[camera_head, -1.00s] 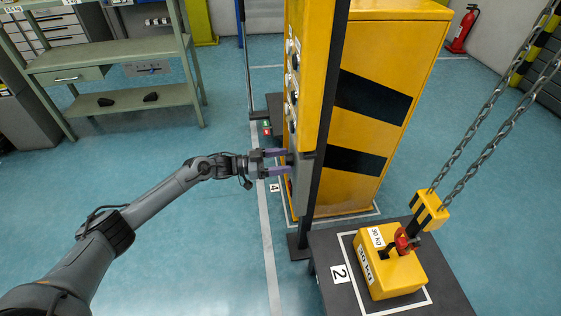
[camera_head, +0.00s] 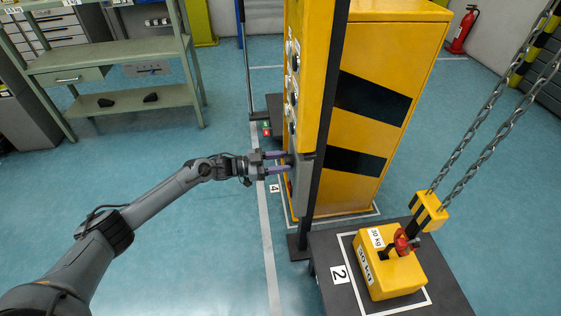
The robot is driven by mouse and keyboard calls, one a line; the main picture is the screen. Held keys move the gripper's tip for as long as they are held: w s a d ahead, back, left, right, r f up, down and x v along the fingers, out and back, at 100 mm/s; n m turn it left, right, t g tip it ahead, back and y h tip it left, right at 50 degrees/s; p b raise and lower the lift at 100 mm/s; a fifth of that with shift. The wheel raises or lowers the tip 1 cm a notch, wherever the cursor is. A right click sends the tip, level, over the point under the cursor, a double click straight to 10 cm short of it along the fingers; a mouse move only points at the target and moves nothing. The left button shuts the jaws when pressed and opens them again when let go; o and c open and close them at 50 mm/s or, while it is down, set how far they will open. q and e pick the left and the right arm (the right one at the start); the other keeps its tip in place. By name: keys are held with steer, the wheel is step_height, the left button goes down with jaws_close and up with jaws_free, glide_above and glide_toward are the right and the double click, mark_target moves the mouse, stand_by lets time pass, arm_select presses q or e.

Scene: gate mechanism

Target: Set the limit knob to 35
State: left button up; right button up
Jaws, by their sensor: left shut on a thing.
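My left gripper (camera_head: 287,162) reaches in from the left to the grey box (camera_head: 301,185) on the side of the yellow post (camera_head: 308,75). Its purple fingers are shut on a small part at the box's face, which I take to be the limit knob. The knob is hidden by the fingers, and the box face is seen almost edge-on, so no scale or setting can be read. My right gripper is not in view.
Several round dials sit on the post above the gripper. A striped yellow cabinet (camera_head: 385,60) stands behind it. A green shelf (camera_head: 110,55) stands at back left. The floor between is clear.

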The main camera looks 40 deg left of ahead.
arm_select(q)
steer(key=m, duration=0.5)
steer(key=shift+m, duration=0.3)
stand_by(0.4)
steer(key=o, duration=1.1)
steer(key=shift+c, duration=0.2)
steer(key=p+v, duration=0.4)
steer(key=v, duration=0.7)
